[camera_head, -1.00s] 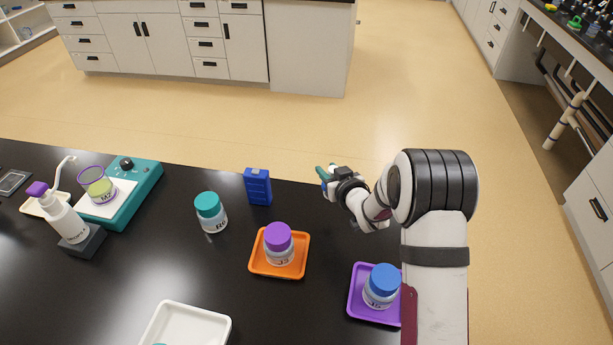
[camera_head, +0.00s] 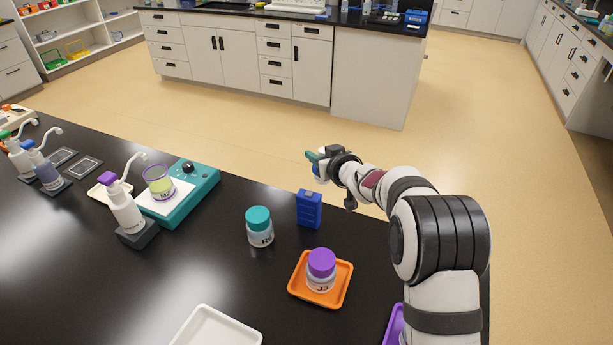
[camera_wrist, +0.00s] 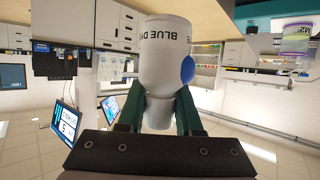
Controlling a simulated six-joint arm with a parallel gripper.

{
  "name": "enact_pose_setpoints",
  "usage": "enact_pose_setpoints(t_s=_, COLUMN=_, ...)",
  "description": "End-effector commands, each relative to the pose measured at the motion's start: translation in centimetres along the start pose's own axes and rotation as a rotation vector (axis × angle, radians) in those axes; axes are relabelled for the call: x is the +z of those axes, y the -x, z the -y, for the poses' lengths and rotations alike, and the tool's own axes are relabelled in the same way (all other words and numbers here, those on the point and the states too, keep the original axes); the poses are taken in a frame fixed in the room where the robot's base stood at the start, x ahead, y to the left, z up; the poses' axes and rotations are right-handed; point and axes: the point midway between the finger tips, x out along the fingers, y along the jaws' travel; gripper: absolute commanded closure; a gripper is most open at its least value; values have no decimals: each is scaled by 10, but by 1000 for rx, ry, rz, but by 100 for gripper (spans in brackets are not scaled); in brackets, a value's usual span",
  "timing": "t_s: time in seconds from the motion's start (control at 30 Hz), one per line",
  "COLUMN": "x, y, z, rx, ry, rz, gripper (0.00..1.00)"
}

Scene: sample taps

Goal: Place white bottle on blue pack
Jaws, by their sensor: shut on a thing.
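My gripper (camera_head: 316,161) is shut on the white bottle (camera_wrist: 165,58), which stands out between the dark green fingers (camera_wrist: 162,104) in the wrist view. The bottle's label reads "BLUE D", cut off at the edge, and a blue patch shows on its side. In the head view only a small blue and white part (camera_head: 317,172) shows under the fingers. The blue pack (camera_head: 309,208) stands upright near the table's far edge. My gripper is raised and shows just above and beyond the pack in the head view, apart from it.
A teal-capped bottle (camera_head: 259,227) stands left of the pack. An orange tray (camera_head: 331,298) with a purple-capped jar (camera_head: 321,270) is nearer. A purple tray (camera_head: 393,327) is partly behind my arm. A teal device (camera_head: 188,209) with a beaker (camera_head: 159,182) is at left.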

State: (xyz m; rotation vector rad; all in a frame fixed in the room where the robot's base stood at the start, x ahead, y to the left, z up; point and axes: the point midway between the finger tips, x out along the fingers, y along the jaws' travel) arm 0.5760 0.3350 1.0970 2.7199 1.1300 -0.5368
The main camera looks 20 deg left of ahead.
Motion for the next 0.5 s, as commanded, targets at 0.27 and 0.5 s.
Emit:
enact_pose_setpoints(t_s=0.27, x=24, y=-37, z=27, rx=-1, ry=0, rz=3, gripper=100)
enact_pose_setpoints(t_s=0.5, x=48, y=-47, z=26, rx=1, ry=1, rz=-1, gripper=100)
